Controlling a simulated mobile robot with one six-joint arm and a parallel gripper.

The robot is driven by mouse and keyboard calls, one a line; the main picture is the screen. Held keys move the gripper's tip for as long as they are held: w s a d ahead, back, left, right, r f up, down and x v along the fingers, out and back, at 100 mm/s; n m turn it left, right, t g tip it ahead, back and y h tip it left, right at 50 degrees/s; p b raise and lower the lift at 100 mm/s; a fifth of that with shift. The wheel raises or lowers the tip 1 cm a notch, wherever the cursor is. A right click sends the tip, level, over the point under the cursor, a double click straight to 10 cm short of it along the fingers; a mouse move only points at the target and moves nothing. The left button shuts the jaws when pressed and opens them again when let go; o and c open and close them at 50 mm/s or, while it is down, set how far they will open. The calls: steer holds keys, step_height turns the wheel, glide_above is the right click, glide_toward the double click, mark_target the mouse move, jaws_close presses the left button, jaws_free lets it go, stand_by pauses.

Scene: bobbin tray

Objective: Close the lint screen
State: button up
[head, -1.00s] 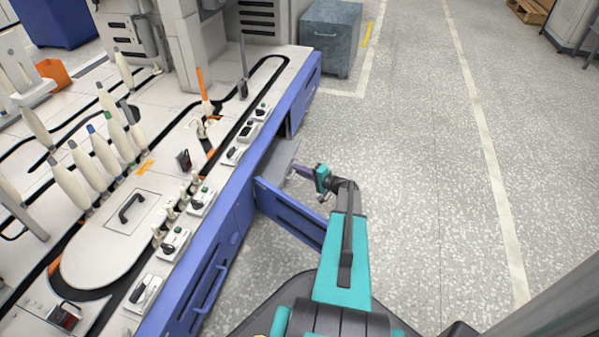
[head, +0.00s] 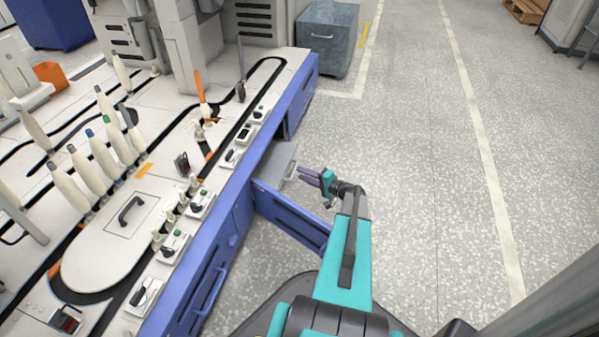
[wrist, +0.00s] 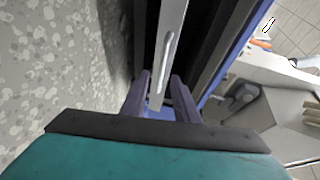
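The lint screen (head: 279,158) is a flat grey panel sticking out from an opening in the blue side of the machine. In the wrist view, its pale front (wrist: 171,45) with a bar handle (wrist: 168,52) runs up the middle. My gripper (head: 308,176) is just right of the screen's outer end. In the wrist view, my gripper (wrist: 159,76) is open, with its two purple fingers on either side of the pale panel's near end. I see gaps beside the panel; contact cannot be told.
A blue door (head: 290,215) stands swung open in front of the screen, left of my arm. The machine top (head: 125,222) carries several bobbins. A grey cabinet (head: 328,40) stands at the back. The speckled floor (head: 430,170) to the right is clear.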

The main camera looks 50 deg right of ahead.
steer(key=s+r+p, duration=0.2)
steer(key=s+p, duration=0.1)
steer(key=s, duration=0.7)
steer(key=shift+d, duration=0.45)
steer(key=shift+s, duration=0.1)
steer(key=c, duration=0.7)
steer(key=m, duration=0.2)
steer(key=shift+a+m, duration=0.2)
steer(key=shift+m, duration=0.1)
jaws_close()
steer(key=w+d+r+m+g+y+p, duration=0.2)
steer(key=w+d+m+y, duration=0.3)
steer(key=m, duration=0.6)
steer(key=shift+w+d+r+m+g+p, duration=0.3)
steer(key=shift+w+d+m+g+p, duration=0.25)
steer(key=shift+w, duration=0.85)
steer(key=shift+a+n, duration=0.15)
steer(key=shift+n, duration=0.1)
